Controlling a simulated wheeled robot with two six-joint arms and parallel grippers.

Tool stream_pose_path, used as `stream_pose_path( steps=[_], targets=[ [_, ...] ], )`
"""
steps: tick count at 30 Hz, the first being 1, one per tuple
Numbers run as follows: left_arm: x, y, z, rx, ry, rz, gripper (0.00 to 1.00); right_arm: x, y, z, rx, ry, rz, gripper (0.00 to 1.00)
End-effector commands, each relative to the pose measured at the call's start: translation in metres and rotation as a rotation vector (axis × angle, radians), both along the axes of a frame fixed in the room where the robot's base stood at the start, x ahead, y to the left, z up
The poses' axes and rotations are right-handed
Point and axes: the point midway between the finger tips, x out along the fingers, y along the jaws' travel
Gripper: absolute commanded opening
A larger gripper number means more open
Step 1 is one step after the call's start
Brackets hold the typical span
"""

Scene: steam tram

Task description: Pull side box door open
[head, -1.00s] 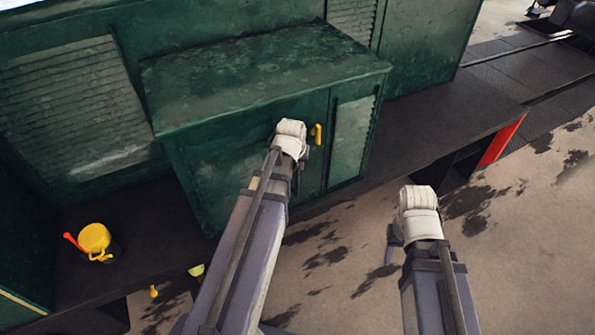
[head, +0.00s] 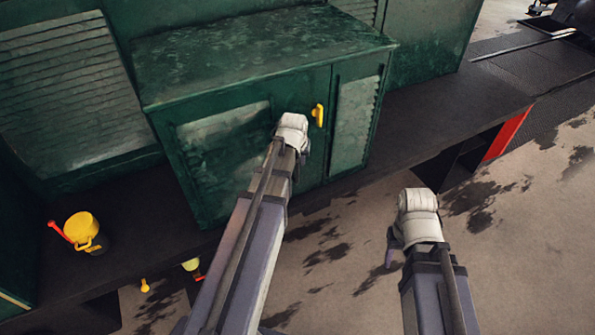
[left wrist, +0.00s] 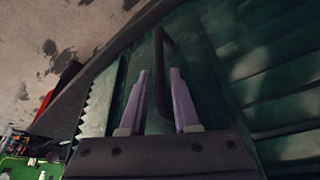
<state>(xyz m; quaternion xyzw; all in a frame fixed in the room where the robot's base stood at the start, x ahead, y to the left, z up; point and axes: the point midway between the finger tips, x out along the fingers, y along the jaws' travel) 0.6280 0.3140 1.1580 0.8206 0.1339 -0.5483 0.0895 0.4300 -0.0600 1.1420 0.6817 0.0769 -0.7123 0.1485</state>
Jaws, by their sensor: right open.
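The green side box (head: 265,45) stands against the green tram wall. Its front door (head: 225,150) has a lighter panel and looks shut. A yellow handle (head: 319,115) sits near the door's right edge. My left gripper is in front of the door, its fingers mostly hidden behind my wrist in the head view. In the left wrist view my left gripper (left wrist: 160,72) has its fingers apart, with a dark upright bar handle (left wrist: 162,95) showing between them; contact cannot be told. My right gripper (head: 391,246) is open and empty, right of the box above the floor.
A yellow pot (head: 82,228) with a red part stands on the dark running board (head: 145,225) at the left. A red panel (head: 508,133) shows under the board at the right. Stained open floor (head: 340,250) lies in front.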

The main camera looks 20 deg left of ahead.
Motion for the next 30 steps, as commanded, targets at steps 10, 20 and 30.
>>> stream_pose_path(
  steps=[10,20,30],
  targets=[
    [0.011,0.004,-0.028,0.0,0.0,0.0,0.3,0.0,0.0,-0.028,0.0,-0.001,-0.003,0.5],
    [0.011,0.004,-0.027,0.0,0.0,0.0,0.16,0.0,0.0,-0.027,0.0,-0.001,-0.003,0.5],
    [0.01,0.004,-0.027,0.0,0.0,0.0,0.0,0.0,0.0,-0.027,0.0,-0.001,-0.003,0.5]
  ],
)
